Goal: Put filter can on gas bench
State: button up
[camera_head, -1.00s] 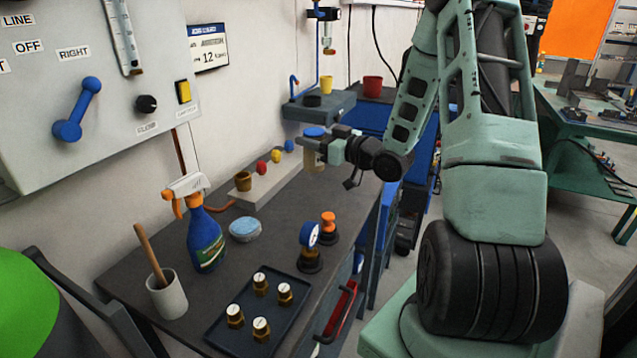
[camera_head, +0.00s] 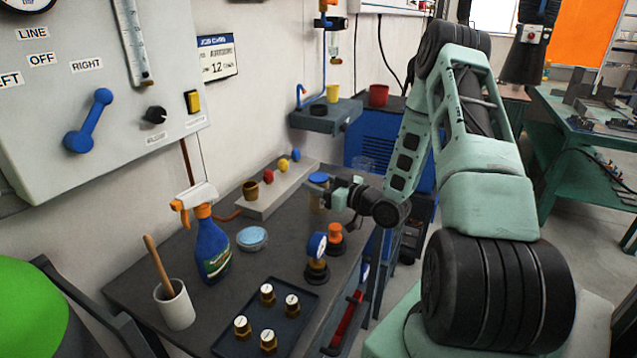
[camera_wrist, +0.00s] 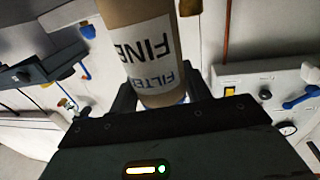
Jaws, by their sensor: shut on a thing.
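The filter can (camera_head: 316,201) is tan with a blue top. In the wrist view the can (camera_wrist: 150,68) shows a white label with "FINE" and "FILTER" upside down. My gripper (camera_head: 325,196) is shut around the can and holds it upright at the far right part of the dark bench top (camera_head: 285,228), which I take as the gas bench. I cannot tell whether the can's base touches the bench; the gripper hides part of it.
A gauge (camera_head: 316,258) and an orange-topped fitting (camera_head: 335,239) stand just in front of the can. A pale block (camera_head: 273,196) with small coloured pieces lies to its left. A spray bottle (camera_head: 209,245) and a tray (camera_head: 240,341) of brass fittings are nearer.

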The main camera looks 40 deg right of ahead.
jog(key=shift+f, duration=0.1)
jog(key=shift+f+b, duration=0.35)
jog(key=shift+b, duration=0.15)
jog(key=shift+f, duration=0.15)
jog(key=o, duration=1.1)
jog(key=shift+r+p, duration=0.5)
jog(key=shift+r, duration=0.15)
jog(key=s+b, duration=0.1)
jog(key=s, duration=0.3)
jog(key=s+d+b, duration=0.1)
jog(key=s, duration=0.3)
jog(key=s+d+b, duration=0.1)
jog(key=s, duration=0.3)
jog(key=shift+d, duration=0.1)
